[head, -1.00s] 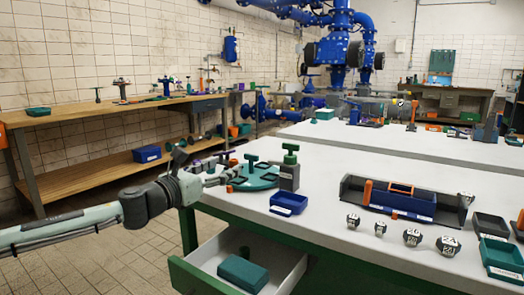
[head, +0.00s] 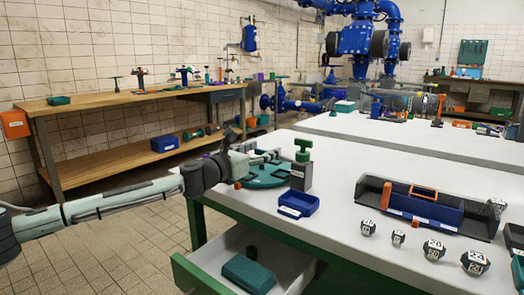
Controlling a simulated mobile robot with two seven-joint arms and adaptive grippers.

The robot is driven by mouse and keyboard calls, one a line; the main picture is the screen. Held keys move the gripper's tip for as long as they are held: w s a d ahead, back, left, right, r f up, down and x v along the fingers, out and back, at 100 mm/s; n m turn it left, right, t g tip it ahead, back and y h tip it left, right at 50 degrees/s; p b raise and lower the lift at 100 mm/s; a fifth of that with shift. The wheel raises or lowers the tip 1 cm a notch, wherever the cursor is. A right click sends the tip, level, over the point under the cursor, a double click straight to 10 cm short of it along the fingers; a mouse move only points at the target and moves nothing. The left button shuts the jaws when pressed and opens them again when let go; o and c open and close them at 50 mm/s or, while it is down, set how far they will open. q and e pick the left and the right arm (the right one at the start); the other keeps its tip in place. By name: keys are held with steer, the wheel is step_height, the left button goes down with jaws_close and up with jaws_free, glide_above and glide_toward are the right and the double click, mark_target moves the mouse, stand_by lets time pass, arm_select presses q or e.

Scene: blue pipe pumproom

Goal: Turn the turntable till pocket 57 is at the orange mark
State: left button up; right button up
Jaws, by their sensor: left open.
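The turntable (head: 268,180) is a green disc on the near left part of the white bench, beside a grey block with a green T-shaped handle (head: 303,150). Pocket numbers are too small to read. A small orange piece (head: 238,185) shows at the disc's near left edge; I cannot tell if it is the orange mark. My left gripper (head: 268,157) is open, over the back part of the disc. It hides part of the disc, and the upright peg there cannot be made out. Contact cannot be told. My right gripper is not in view.
A blue tray (head: 298,204) sits just right of the turntable. A dark rack with a blue box (head: 424,207) and several numbered dark blocks (head: 434,249) stand further right. An open drawer (head: 215,268) with a green box juts out below the bench's left end.

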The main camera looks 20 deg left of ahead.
arm_select(q)
steer(key=shift+c, duration=0.5)
jaws_close()
steer(key=shift+w, duration=0.1)
